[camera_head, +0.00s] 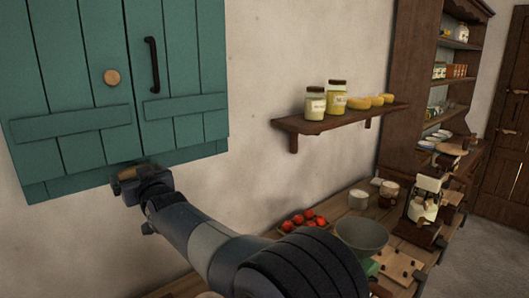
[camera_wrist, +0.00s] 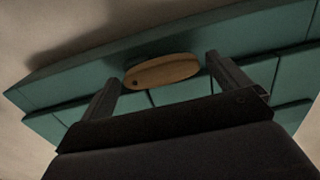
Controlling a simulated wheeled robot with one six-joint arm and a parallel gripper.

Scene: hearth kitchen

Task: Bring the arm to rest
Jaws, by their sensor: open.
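My arm reaches from the lower right up to the left in the head view. My gripper (camera_head: 129,173) is at the lower edge of a teal wall cupboard (camera_head: 85,95). In the wrist view, the two fingers of my gripper (camera_wrist: 160,70) stand wide apart. A tan oval wooden piece (camera_wrist: 165,72) shows beyond and between them against the teal boards. I see no contact with it, but its exact distance cannot be told. The far side of the gripper is hidden in the head view.
The cupboard has a round wooden knob (camera_head: 112,77) and a black handle (camera_head: 154,65). A wall shelf (camera_head: 335,119) with jars is to the right. Below, red fruit (camera_head: 304,219), a grey bowl (camera_head: 362,235) and a cream grinder-like object (camera_head: 425,200) crowd the counter near my arm.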

